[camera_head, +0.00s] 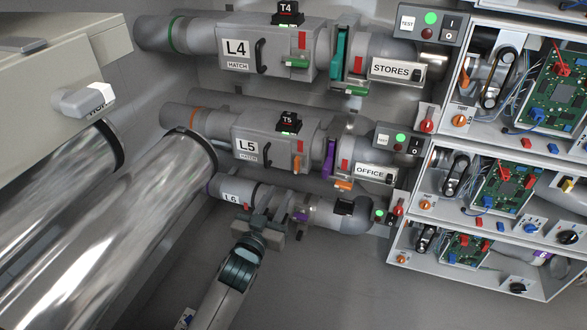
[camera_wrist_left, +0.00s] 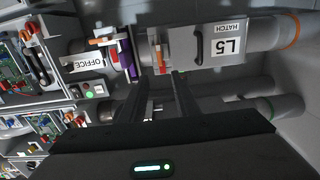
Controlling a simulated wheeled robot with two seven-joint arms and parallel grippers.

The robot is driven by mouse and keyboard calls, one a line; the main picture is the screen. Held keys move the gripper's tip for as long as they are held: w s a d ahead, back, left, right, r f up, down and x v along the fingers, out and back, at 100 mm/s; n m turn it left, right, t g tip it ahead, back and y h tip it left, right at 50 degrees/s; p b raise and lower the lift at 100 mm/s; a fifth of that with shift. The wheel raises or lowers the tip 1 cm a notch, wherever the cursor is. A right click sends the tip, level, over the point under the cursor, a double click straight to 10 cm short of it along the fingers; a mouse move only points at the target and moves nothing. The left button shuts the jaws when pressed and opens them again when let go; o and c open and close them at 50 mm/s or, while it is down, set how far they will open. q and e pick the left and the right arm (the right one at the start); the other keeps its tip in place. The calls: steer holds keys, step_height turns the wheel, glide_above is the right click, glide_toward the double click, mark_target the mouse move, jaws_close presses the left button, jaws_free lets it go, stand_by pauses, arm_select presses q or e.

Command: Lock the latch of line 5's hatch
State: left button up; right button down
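Line 5's hatch (camera_head: 265,137) is a grey box marked L5 with a black handle. It also shows upside down in the wrist view (camera_wrist_left: 245,42). Its orange latch (camera_head: 297,163) sits at the box's right end below a red piece (camera_head: 299,147). The latch looks upright, unlike L4's sideways green one. In the wrist view the latch (camera_wrist_left: 157,56) lies beyond the fingertips, apart from them. My left gripper (camera_head: 262,216) is below the L5 hatch, in front of the L6 pipe. Its two fingers (camera_wrist_left: 155,82) are spread with nothing between them. My right gripper is out of view.
L6 (camera_head: 231,197) is partly hidden behind my left gripper. A purple gate (camera_head: 329,158) with an orange handle (camera_head: 343,185) stands right of the L5 latch, beside the OFFICE pipe. L4 (camera_head: 236,48) is above. Open electronics boxes (camera_head: 425,147) fill the right side. Large metal pipes (camera_head: 150,215) lie left.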

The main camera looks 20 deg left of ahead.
mark_target(296, 164)
arm_select(q)
steer(key=w, duration=0.6)
steer(key=w+b, duration=0.1)
steer(key=w, duration=0.5)
steer(key=shift+w+d, duration=0.2)
steer(key=shift+w, duration=0.1)
jaws_close()
